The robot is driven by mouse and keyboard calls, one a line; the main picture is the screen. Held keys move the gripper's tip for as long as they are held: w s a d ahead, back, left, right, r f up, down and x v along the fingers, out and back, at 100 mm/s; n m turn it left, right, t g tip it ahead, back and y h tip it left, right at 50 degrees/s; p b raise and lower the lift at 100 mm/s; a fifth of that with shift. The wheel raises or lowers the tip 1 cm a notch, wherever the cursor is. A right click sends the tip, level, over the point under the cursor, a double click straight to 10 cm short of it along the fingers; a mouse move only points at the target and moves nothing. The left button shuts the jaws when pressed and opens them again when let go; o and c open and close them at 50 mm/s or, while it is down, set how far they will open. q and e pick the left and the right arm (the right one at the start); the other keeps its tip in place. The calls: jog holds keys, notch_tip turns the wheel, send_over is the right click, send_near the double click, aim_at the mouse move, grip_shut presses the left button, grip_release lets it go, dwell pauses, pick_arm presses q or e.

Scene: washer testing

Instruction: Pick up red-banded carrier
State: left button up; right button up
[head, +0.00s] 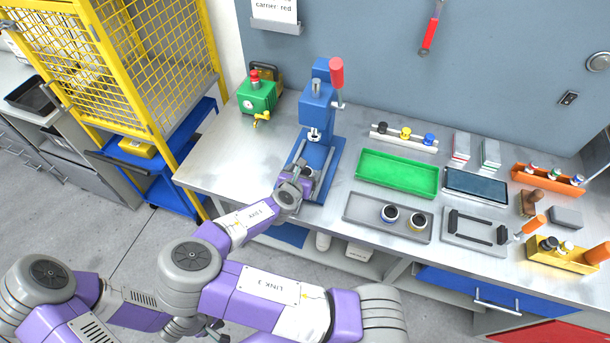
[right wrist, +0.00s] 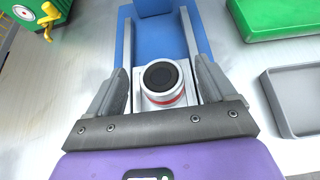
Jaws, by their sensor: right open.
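The red-banded carrier (right wrist: 164,86) is a short white cylinder with a dark round top and a red band low on its side. In the right wrist view it stands upright at the blue base (right wrist: 163,42) of the press. My right gripper (head: 301,178) is open, with one finger on either side of the carrier and visible gaps beside it. In the head view the gripper and wrist hide the carrier. A small dark part (head: 208,328) at the bottom of the head view may be my left gripper; its jaws cannot be made out.
The blue press (head: 317,110) with a red-handled lever rises just behind my right gripper. A green pump-like unit (head: 257,97) stands left of it. To the right are a green tray (head: 397,174) and a grey tray (head: 360,207) holding two other carriers.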

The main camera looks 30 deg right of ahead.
jog(key=c, duration=1.4)
